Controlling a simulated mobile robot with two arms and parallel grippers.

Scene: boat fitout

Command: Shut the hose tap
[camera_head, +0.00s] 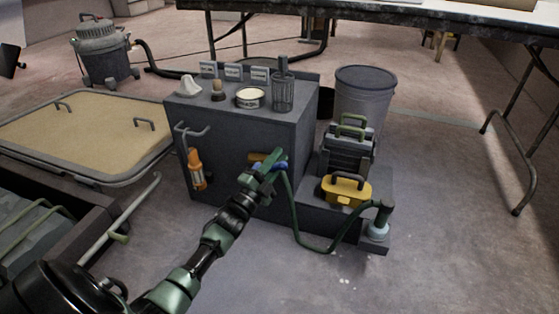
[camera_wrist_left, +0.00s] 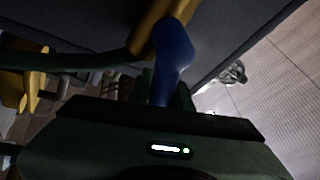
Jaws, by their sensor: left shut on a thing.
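The hose tap has a brass body (camera_head: 257,157) on the front face of the dark grey cabinet. Its blue handle (camera_head: 282,167) shows partly behind my gripper. My left gripper (camera_head: 274,164) is at the tap, shut on the blue handle. In the left wrist view the blue handle (camera_wrist_left: 174,50) runs down between the fingers, and the brass body (camera_wrist_left: 152,25) is above it. My fingers hide part of the handle. My right gripper is not in view.
An orange lamp (camera_head: 196,168) hangs on the cabinet (camera_head: 230,130) left of the tap. Cans and brushes stand on the cabinet top. A grey bin (camera_head: 362,95) is behind.

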